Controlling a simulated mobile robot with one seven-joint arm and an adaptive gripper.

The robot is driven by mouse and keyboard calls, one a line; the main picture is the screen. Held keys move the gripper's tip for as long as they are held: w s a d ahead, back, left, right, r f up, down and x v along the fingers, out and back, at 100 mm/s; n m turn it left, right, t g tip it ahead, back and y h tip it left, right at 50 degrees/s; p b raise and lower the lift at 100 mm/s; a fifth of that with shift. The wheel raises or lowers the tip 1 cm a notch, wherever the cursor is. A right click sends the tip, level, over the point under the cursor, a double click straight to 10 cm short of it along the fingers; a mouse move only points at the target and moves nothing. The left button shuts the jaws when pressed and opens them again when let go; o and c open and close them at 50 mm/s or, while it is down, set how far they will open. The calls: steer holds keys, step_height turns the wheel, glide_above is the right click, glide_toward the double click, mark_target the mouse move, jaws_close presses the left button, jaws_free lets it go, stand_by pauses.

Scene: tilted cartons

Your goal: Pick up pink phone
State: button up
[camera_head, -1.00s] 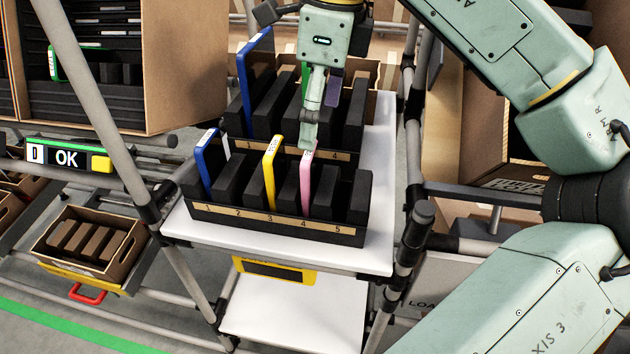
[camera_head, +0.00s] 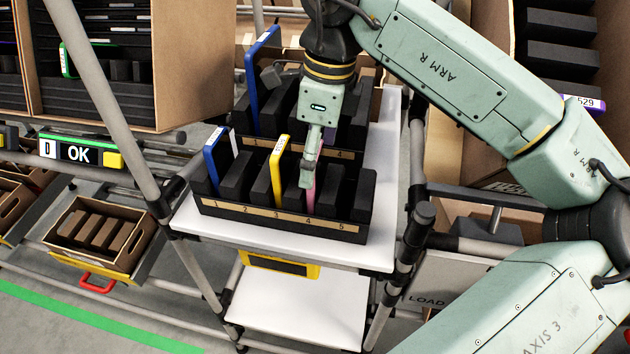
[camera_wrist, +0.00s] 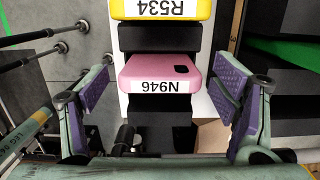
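The pink phone (camera_wrist: 160,74), labelled N946, stands upright in a slot of the black front rack (camera_head: 256,213). In the head view only a strip of the phone (camera_head: 311,195) shows below my gripper (camera_head: 310,180), which hides its top. In the wrist view my gripper (camera_wrist: 165,98) is open, with one purple-padded finger on each side of the phone and a gap on both sides. The fingers do not appear to touch it.
A yellow phone (camera_head: 277,172), labelled R534 in the wrist view (camera_wrist: 165,9), stands beside the pink one, with a black divider between. A blue phone (camera_head: 215,160) is at the rack's left. A second rack with a tall blue phone (camera_head: 252,85) stands behind. White table (camera_head: 385,235) shows at the right.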

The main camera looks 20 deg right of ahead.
steer(key=c, duration=1.2)
